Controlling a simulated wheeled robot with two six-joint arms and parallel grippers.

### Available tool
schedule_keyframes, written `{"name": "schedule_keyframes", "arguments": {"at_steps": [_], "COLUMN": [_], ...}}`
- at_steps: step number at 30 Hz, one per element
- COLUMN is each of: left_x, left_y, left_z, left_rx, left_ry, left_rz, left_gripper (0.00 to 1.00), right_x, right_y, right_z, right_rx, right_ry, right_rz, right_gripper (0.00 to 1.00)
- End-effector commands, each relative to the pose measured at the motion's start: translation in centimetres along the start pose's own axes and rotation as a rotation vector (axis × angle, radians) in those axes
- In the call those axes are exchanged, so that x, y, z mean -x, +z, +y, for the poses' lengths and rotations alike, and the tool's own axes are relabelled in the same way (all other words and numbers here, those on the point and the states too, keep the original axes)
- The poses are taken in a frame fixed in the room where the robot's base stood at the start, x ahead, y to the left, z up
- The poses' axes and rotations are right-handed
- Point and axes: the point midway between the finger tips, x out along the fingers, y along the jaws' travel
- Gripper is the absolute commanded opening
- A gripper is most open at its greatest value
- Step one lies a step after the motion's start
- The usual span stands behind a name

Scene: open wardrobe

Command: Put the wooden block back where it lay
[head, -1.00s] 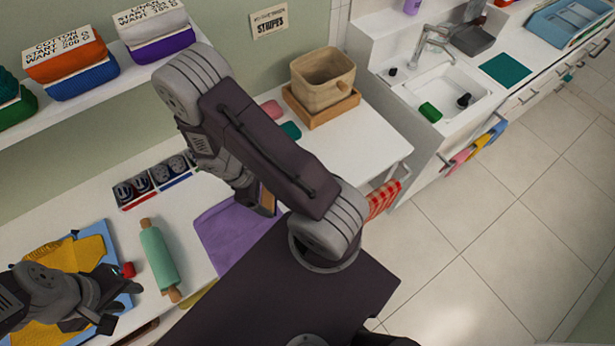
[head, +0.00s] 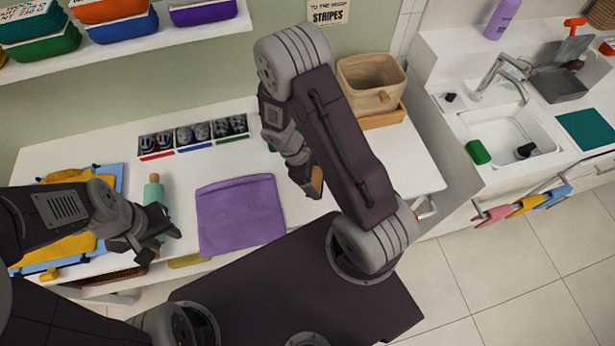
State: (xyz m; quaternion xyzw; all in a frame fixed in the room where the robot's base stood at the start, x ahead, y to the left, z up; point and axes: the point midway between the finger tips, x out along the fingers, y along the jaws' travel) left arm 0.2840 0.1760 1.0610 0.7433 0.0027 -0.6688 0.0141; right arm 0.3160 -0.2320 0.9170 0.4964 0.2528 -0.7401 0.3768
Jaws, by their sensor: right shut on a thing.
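My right gripper (head: 308,180) is shut on the wooden block (head: 316,181), a small orange-brown piece. It holds the block over the white worktop, to the right of the purple cloth (head: 240,214). Much of the block is hidden by the fingers. My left gripper (head: 164,246) seems open and empty, in front of the green rolling pin (head: 153,192), partly covering it.
A box of dark patterned rolls (head: 193,134) stands along the wall. Yellow folded cloth on a blue board (head: 114,181) lies left. A sink (head: 508,135) is right.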

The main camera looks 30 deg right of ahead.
Motion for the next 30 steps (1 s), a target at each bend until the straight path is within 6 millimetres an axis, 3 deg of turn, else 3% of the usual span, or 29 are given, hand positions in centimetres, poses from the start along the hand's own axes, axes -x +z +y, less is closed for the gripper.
{"name": "schedule_keyframes", "arguments": {"at_steps": [4, 9, 13, 20, 30], "left_x": [0.9, 1.0, 1.1, 1.8, 1.3], "left_y": [-0.1, -0.1, -0.1, -0.2, -0.1], "left_z": [0.0, 0.0, 0.0, 0.0, 0.0], "left_rx": [0.000, 0.000, 0.000, 0.000, 0.000], "left_ry": [0.000, 0.000, 0.000, 0.000, 0.000], "left_rz": [0.000, 0.000, 0.000, 0.000, 0.000], "left_gripper": [0.36, 0.36, 0.36, 0.36, 0.36], "right_x": [-1.0, -1.6, -1.9, -5.2, -5.7], "right_y": [-2.8, -4.2, -4.4, -5.7, -6.0], "right_z": [2.7, 4.0, 4.0, 4.0, 4.1], "right_rx": [-0.001, 0.000, 0.001, 0.001, 0.000], "right_ry": [-0.001, 0.000, -0.002, -0.002, 0.000], "right_rz": [-0.001, 0.000, -0.001, -0.002, 0.000], "right_gripper": [0.44, 0.44, 0.44, 0.44, 0.44]}}
